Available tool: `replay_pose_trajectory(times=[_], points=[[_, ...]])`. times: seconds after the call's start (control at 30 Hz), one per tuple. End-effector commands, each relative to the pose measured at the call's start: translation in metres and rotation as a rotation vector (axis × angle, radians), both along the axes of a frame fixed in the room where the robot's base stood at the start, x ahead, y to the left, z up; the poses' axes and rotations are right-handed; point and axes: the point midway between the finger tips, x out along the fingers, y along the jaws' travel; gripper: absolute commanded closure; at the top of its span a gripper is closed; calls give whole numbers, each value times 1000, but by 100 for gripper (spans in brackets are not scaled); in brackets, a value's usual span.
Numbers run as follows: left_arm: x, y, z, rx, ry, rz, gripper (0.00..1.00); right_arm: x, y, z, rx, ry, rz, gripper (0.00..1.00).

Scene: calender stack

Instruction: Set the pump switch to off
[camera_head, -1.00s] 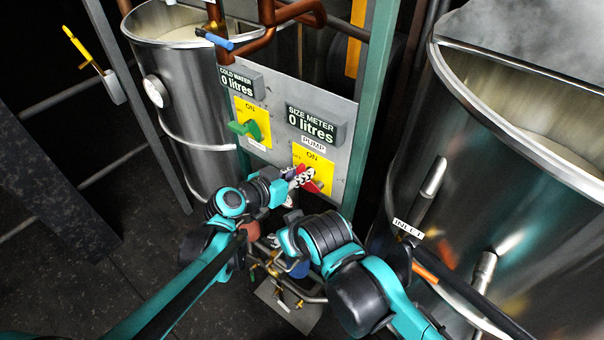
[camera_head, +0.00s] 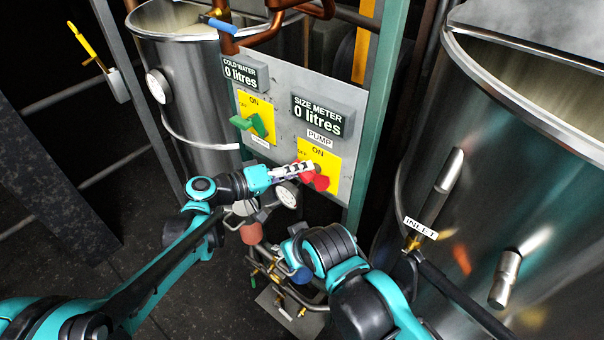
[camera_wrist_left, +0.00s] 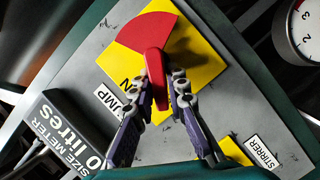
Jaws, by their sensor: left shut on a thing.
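The pump switch (camera_head: 321,183) is red, on a yellow plate marked ON at the top and OFF at the left, under the PUMP label. My left gripper (camera_head: 304,170) reaches it from the left, its fingers shut on the narrow handle. In the left wrist view the red handle (camera_wrist_left: 155,70) stands between the two fingertips (camera_wrist_left: 164,92), and a wide red fan-shaped part spreads beyond it. In the head view the handle's narrow end points left, towards the OFF side. The fingers partly cover it. My right arm shows at lower centre, but its gripper is not visible.
A green switch (camera_head: 256,124) on another yellow plate sits up and left on the same panel. The size meter display (camera_head: 318,116) reads 0 litres. A gauge (camera_head: 287,195) and pipes lie below the panel. A large steel tank (camera_head: 560,190) stands right.

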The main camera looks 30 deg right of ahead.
Motion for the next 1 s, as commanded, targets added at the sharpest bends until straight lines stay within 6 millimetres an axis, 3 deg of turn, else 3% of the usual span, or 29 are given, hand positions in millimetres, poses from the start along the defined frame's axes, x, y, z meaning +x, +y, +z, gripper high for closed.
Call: replay_pose_trajectory(times=[0.5,1.0], points=[[3,2,-13,-159,386,0,100,0,0,-36,0,0,0,60],[3,2,-15,-211,517,1,100,0,0,-45,0,0,0,60]])
